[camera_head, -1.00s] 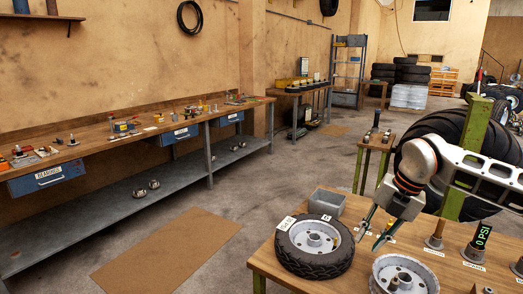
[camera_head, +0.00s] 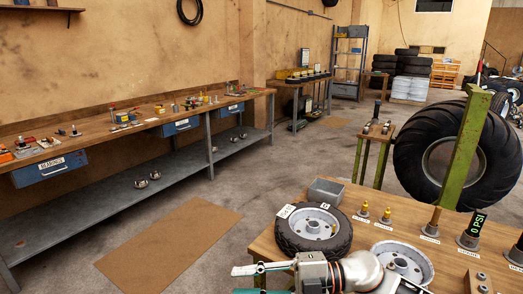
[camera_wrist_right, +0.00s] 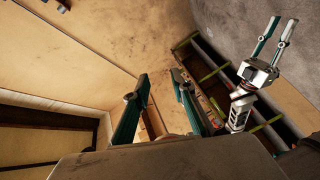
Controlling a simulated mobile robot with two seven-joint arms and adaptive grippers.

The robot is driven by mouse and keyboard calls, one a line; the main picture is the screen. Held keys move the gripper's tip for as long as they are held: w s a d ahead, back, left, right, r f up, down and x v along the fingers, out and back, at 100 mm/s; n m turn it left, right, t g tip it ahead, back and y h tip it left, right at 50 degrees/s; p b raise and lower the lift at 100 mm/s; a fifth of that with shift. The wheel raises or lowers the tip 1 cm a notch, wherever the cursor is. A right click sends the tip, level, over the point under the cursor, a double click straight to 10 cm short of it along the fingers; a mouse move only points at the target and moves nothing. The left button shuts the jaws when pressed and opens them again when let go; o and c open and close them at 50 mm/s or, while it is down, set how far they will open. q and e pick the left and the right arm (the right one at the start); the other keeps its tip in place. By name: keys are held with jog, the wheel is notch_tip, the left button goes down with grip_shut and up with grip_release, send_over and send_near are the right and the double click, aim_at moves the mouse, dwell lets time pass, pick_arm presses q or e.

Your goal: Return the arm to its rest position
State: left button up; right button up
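My right gripper (camera_head: 238,281) is low at the bottom of the head view, its fingers pointing left, in front of the tyre on the near table. In the right wrist view its two teal fingers (camera_wrist_right: 159,78) stand apart with nothing between them. My left gripper (camera_wrist_right: 280,24) shows only in the right wrist view, at the upper right, with its fingers apart and empty. It is outside the head view. The small tyre on a white rim (camera_head: 290,241) lies flat on the near table, with a small yellow piece (camera_head: 333,230) at its rim.
The near wooden table (camera_head: 345,262) also bears a bare rim (camera_head: 403,259), a grey bin (camera_head: 326,191), yellow-topped pieces (camera_head: 386,215) and a gauge reading 0 PSI (camera_head: 471,235). A green post (camera_head: 463,150) and large tyre (camera_head: 415,160) stand behind. Floor towards the left workbench (camera_head: 150,127) is open.

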jog(key=w+d+f+m+t+h, duration=0.1)
jog(key=d+f+m+t+h, duration=0.3)
jog(key=d+f+m+t, duration=0.5)
jog(key=w+d+f+m+t+h, duration=0.1)
jog(key=d+f+m+t+h, duration=0.3)
jog(key=m+t, duration=0.55)
jog(key=s+d+f+m+g+h, duration=0.3)
jog(key=s+d+f+m+g, duration=0.1)
jog(key=s+f, duration=0.3)
jog(key=s+d+f+m+g+h, duration=0.3)
jog(key=s+d+f, duration=0.3)
jog(key=f, duration=0.6)
jog(key=shift+s+d+m+g, duration=0.2)
jog(key=shift+s+m+g, duration=0.25)
jog(key=shift+s, duration=0.75)
